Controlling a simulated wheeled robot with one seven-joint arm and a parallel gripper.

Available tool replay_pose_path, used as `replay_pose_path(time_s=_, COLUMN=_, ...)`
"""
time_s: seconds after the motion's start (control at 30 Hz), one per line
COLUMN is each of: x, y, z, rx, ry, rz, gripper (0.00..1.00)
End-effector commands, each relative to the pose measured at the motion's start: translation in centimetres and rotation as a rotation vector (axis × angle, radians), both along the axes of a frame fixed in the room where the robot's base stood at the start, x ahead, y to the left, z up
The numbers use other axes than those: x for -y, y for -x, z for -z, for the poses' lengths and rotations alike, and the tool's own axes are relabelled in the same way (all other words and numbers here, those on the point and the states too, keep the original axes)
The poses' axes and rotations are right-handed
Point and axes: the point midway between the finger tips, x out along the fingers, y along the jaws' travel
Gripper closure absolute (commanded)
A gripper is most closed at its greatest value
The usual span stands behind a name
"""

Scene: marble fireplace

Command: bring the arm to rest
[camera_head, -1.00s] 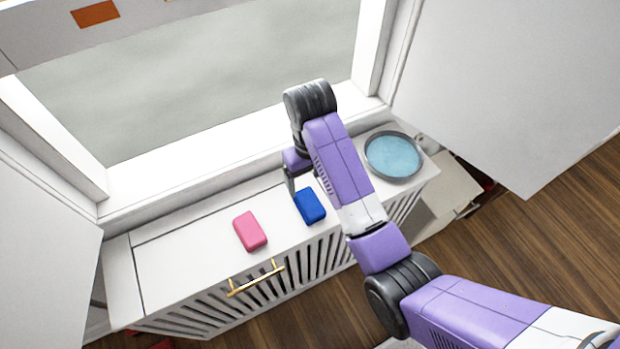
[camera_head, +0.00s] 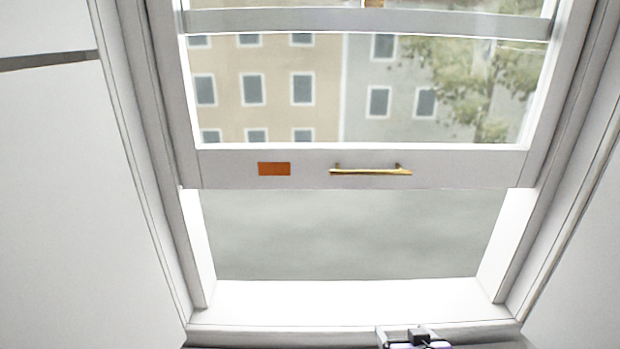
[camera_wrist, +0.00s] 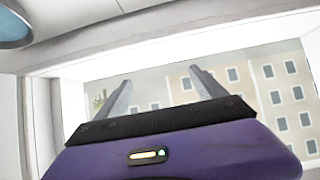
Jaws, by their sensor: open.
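My gripper (camera_wrist: 158,80) is open and empty in the wrist view. Its two grey fingers are spread apart, with the window opening and a building behind them. In the head view only a small part of my gripper (camera_head: 408,338) shows at the bottom edge, in front of the window sill. Most of my arm is out of the head view.
The sash window has a lower rail (camera_head: 230,168) with a gold handle (camera_head: 371,171) and an orange patch (camera_head: 274,169). Below it is an opening above the white sill (camera_head: 340,300). Part of a blue round dish (camera_wrist: 12,28) shows in the wrist view.

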Motion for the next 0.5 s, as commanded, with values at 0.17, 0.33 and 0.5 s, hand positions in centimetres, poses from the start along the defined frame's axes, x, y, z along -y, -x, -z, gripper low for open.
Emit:
replay_pose_path(time_s=0.17, x=0.0, y=5.4, z=-0.5, rx=0.194, ry=0.002, rz=-0.003, gripper=0.2)
replay_pose_path(time_s=0.33, x=-0.1, y=11.3, z=-2.0, rx=0.342, ry=0.002, rz=-0.007, gripper=0.2)
replay_pose_path(time_s=0.5, x=-0.1, y=17.7, z=-4.0, rx=0.455, ry=0.001, rz=-0.01, gripper=0.2)
